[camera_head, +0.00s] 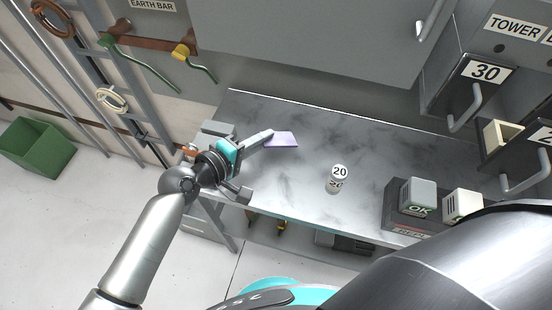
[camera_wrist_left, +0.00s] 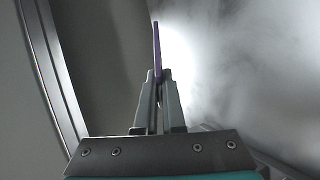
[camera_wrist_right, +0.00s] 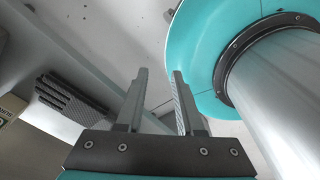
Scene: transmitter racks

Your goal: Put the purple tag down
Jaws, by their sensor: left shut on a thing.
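The purple tag (camera_head: 283,139) is a flat light-purple piece at the left part of the grey bench top (camera_head: 370,150). My left gripper (camera_head: 268,136) is shut on its near edge. In the left wrist view the purple tag (camera_wrist_left: 156,45) shows edge-on as a thin strip standing out from between the shut fingers (camera_wrist_left: 157,85). I cannot tell whether the tag touches the bench top. My right gripper (camera_wrist_right: 158,85) shows in the right wrist view, open with nothing between its fingers.
A white cylinder marked 20 (camera_head: 338,178) stands mid-bench. A dark box with an OK block (camera_head: 418,196) is at the bench's right. Drawers, one marked 30 (camera_head: 468,85), project at right. A green bin (camera_head: 35,147) is on the floor. The bench's back middle is clear.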

